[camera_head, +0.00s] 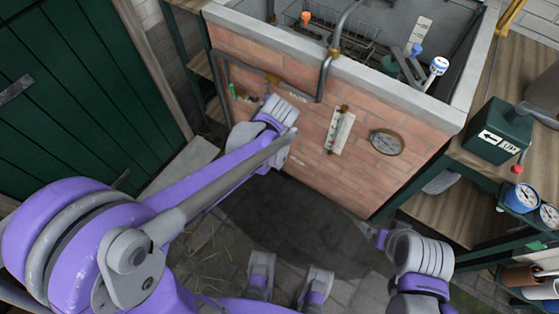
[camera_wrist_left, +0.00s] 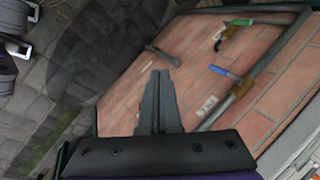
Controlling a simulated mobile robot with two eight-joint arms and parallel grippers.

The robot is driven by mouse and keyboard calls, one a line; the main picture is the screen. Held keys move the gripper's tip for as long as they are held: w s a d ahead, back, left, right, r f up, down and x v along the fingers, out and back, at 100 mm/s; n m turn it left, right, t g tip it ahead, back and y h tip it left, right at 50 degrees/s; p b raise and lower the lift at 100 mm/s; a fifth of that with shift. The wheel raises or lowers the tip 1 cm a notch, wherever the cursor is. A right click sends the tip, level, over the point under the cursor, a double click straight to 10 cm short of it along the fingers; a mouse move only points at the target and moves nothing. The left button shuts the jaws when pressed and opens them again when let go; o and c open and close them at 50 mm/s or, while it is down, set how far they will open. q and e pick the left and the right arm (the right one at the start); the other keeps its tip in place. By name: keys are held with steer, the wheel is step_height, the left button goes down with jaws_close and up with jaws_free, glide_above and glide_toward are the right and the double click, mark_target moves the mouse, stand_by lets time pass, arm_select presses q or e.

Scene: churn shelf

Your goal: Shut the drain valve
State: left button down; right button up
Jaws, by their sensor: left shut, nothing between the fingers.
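My left gripper (camera_head: 283,112) is at the brick front of the trough, its fingertips largely hidden behind the hand in the head view. In the left wrist view its fingers (camera_wrist_left: 160,74) are together and empty, pointing toward the brick wall. A blue lever (camera_wrist_left: 225,72) sits on a brass valve on the pipe, right of the fingers and apart from them. A green lever (camera_wrist_left: 240,22) lies farther off, and also shows in the head view (camera_head: 232,90). I cannot tell which lever is the drain valve. My right gripper (camera_head: 367,229) hangs near the floor, right of the trough front.
A dark stub (camera_wrist_left: 163,55) sticks out beyond the fingers in the wrist view. A green door (camera_head: 80,100) stands at left, a bench with a green box (camera_head: 494,135) at right.

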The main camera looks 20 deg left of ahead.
arm_select(q)
steer(key=w+d+f+m+y+b, duration=0.1)
steer(key=w+f+m+b, duration=0.3)
steer(key=f, duration=1)
steer(key=w+d+f+m+y+b, duration=0.2)
steer(key=w+d+f+m+b, duration=0.2)
steer(key=f, duration=0.9)
steer(key=w+d+f+m+y+b, duration=0.1)
steer(key=w+d+f+m+b, duration=0.2)
steer(key=f, duration=1.1)
steer(key=w+m+b, duration=0.1)
steer(key=w+m, duration=0.1)
steer(key=w, duration=0.1)
steer(key=shift+f+t+y, duration=0.3)
arm_select(e)
step_height(320, 180, down, 15)
steer(key=w, duration=0.1)
arm_select(q)
steer(key=shift+a+f, duration=0.1)
arm_select(e)
steer(key=shift+f, duration=0.1)
